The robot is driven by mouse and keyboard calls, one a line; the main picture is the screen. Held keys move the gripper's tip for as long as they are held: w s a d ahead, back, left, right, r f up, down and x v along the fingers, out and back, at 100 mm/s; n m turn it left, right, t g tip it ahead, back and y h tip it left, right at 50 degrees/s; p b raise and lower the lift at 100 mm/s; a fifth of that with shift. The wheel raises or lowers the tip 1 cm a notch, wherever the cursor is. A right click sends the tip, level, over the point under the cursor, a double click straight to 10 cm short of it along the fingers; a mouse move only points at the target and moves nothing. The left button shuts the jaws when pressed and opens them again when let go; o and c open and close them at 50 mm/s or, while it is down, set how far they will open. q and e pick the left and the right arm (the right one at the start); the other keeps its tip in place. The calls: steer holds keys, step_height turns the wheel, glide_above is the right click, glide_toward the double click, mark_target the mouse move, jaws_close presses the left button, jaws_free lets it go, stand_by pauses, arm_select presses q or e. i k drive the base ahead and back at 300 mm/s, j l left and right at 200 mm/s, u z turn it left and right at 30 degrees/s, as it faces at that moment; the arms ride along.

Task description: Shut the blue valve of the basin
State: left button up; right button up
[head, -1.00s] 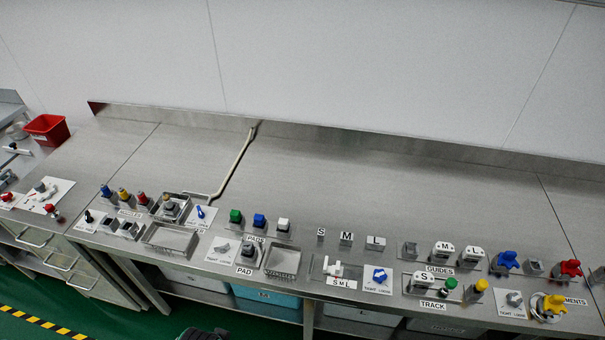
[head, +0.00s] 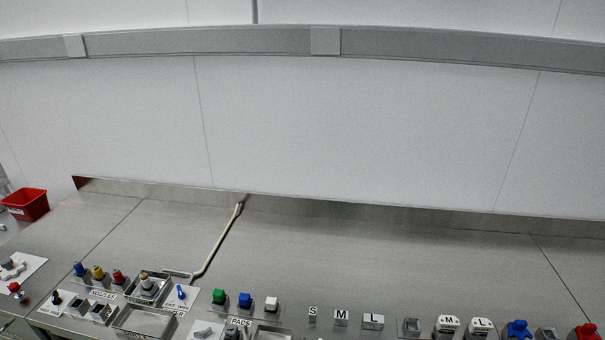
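The small blue valve (head: 180,292) stands on a white label plate at the lower left of the head view. Its handle looks roughly upright in the picture, but the plate's lettering is too small to read surely. Just left of it is a small metal basin (head: 133,296) with a grey and tan nozzle piece standing in it. A pale hose (head: 216,246) runs from beside the basin back to the wall. Neither of my grippers is in view.
Blue, yellow and red nozzles (head: 98,274) stand left of the basin. A wider metal tray (head: 145,321) lies in front. Green, blue and white pads (head: 245,300) stand to the right. The bench's rear (head: 380,255) is clear. A red bin (head: 26,204) sits far left.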

mark_target(182, 296)
steer(key=u, duration=1.25)
